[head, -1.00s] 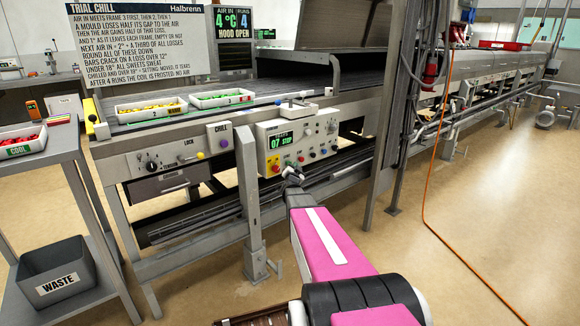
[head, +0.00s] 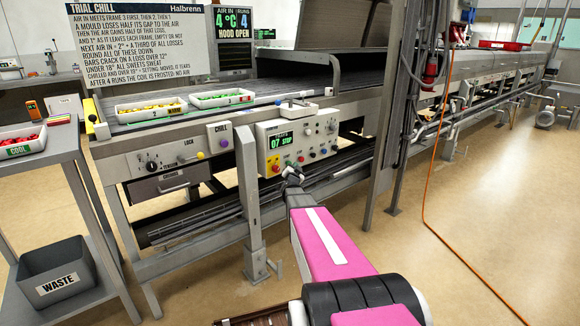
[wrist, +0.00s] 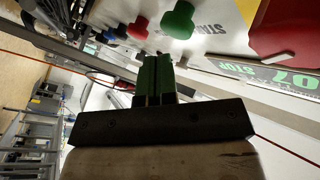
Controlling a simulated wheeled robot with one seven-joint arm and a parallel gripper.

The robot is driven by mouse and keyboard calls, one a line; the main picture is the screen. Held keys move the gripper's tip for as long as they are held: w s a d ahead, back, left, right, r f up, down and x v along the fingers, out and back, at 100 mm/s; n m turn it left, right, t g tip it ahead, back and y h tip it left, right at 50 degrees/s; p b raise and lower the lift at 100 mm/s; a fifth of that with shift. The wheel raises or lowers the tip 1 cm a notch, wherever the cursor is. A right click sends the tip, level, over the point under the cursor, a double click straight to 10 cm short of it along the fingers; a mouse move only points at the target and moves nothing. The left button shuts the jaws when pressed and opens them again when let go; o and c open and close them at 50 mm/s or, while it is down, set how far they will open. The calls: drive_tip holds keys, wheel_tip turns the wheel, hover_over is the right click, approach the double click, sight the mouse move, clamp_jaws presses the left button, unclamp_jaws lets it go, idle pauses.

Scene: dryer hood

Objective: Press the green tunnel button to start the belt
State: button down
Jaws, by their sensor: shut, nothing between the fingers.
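The green button (wrist: 178,20) shows at the top of the wrist view as a mushroom-shaped head beside printed lettering that is partly cut off. My gripper (wrist: 156,62) is shut and empty, with its fingertips apart from the green button in that picture. In the head view my gripper (head: 292,172) is at the lower edge of the control panel (head: 321,128), just below its row of buttons. The green button is too small there to make out clearly. The panel's screen (head: 281,141) reads 07 STOP.
A red button (wrist: 138,28) sits beside the green one, with darker knobs beyond it. A large red stop button (head: 275,167) on yellow is at the panel's lower left. A grey post (head: 248,195) stands left of my gripper. Open floor lies to the right.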

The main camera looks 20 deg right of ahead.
drive_tip(key=shift+w, duration=0.15)
idle(0.6)
drive_tip(key=shift+w+a, duration=0.15)
drive_tip(key=shift+w, duration=0.1)
